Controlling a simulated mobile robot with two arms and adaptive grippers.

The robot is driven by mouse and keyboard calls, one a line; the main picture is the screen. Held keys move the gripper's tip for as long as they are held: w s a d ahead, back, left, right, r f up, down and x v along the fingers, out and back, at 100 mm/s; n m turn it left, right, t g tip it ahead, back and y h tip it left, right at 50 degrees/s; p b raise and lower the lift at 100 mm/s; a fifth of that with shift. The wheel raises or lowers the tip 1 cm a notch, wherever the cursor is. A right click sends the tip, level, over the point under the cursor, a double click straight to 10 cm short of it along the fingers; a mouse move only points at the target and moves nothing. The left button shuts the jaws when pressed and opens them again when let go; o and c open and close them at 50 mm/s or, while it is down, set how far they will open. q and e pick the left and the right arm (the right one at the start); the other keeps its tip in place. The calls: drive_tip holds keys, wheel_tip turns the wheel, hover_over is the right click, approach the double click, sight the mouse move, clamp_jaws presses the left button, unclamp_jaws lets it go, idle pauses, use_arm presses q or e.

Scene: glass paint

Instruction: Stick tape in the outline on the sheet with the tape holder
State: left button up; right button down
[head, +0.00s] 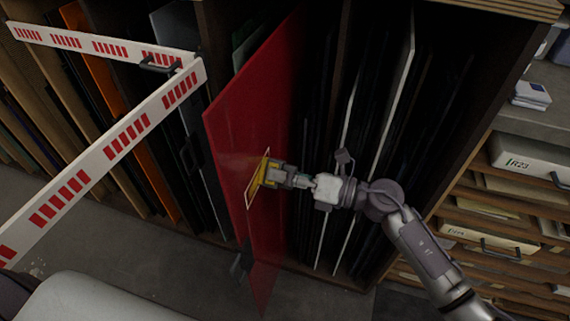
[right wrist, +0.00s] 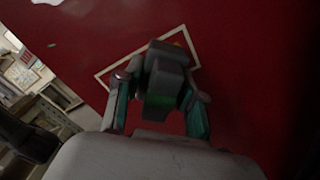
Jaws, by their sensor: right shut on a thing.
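The red sheet (head: 245,120) stands upright on edge, pulled partly out of the rack. A pale outline (head: 250,190) is on its face and also shows in the right wrist view (right wrist: 108,74). My right gripper (head: 288,177) is shut on the tape holder (head: 268,171), a yellow and dark tool. In the right wrist view the holder (right wrist: 165,75) sits between the fingers and covers part of the outline. The holder is at the outline, close against the sheet; I cannot tell whether it touches. Tape in the outline cannot be made out. My left gripper is not in view.
A white barrier with red marks (head: 125,133) crosses the left side. The dark rack (head: 345,100) holds several upright sheets. Drawers (head: 490,225) stand at the right, beside my right arm. A dark handle (head: 241,266) is near the red sheet's lower edge. Grey floor shows below.

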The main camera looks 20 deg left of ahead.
drive_tip(key=shift+s+a+r+p, duration=0.1)
drive_tip(key=shift+s+p, duration=0.7)
drive_tip(key=shift+s, duration=0.6)
drive_tip(key=shift+s+p, duration=1.05)
drive_tip(key=shift+s, duration=1.3)
drive_tip(key=shift+d, duration=0.45)
drive_tip(key=shift+d+b, duration=0.45)
drive_tip(key=shift+d, duration=2.1)
drive_tip(key=shift+s+d+b, duration=0.1)
drive_tip(key=shift+d+b, duration=0.25)
drive_tip(key=shift+d, duration=1.15)
